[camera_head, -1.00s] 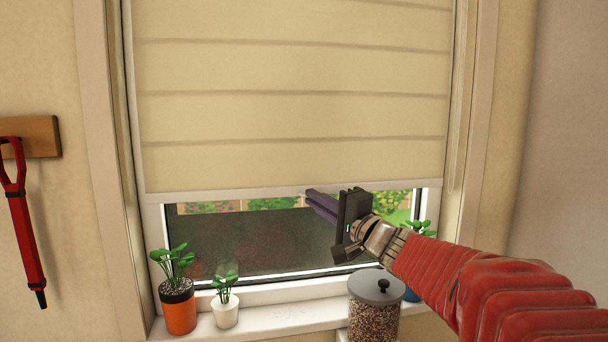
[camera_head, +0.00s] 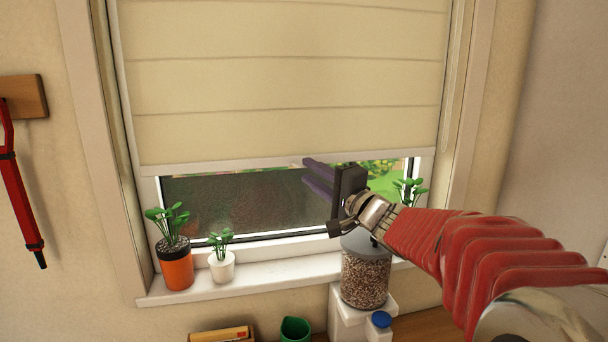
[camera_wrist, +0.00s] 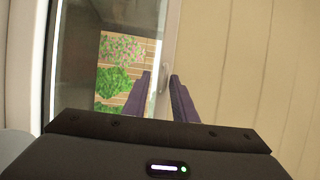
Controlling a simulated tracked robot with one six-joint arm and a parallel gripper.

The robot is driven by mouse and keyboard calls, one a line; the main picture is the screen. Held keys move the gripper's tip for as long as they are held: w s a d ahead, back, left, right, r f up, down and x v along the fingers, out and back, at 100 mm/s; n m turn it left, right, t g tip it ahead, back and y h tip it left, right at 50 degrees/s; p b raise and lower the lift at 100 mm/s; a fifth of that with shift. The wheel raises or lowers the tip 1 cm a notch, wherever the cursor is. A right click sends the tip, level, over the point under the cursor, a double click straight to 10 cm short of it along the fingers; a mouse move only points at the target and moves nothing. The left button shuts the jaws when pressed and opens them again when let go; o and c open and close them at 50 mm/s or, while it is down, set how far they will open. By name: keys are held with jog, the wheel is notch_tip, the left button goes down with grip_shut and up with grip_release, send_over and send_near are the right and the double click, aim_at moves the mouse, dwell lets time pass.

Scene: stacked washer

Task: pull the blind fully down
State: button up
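The cream blind (camera_head: 285,85) hangs partly down over the window; its pale bottom bar (camera_head: 230,166) crosses above a strip of uncovered glass. My gripper (camera_head: 305,171) is at the bottom bar, right of its middle, with two purple fingers apart. In the wrist view, a small pale handle (camera_wrist: 163,78) on the bottom bar shows between the fingertips of my gripper (camera_wrist: 161,76). The fingers look open around or just short of it; contact cannot be told. The handle is not distinct in the head view.
The sill (camera_head: 250,278) holds an orange-potted plant (camera_head: 177,268), a white-potted plant (camera_head: 222,265) and another plant (camera_head: 409,190) at the right. A grain-filled jar (camera_head: 365,278) stands below my arm. A red strap-like tool (camera_head: 18,205) hangs on the left wall.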

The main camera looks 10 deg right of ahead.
jog(key=shift+r, duration=0.1)
jog(key=v, duration=1.4)
jog(key=shift+w, duration=0.1)
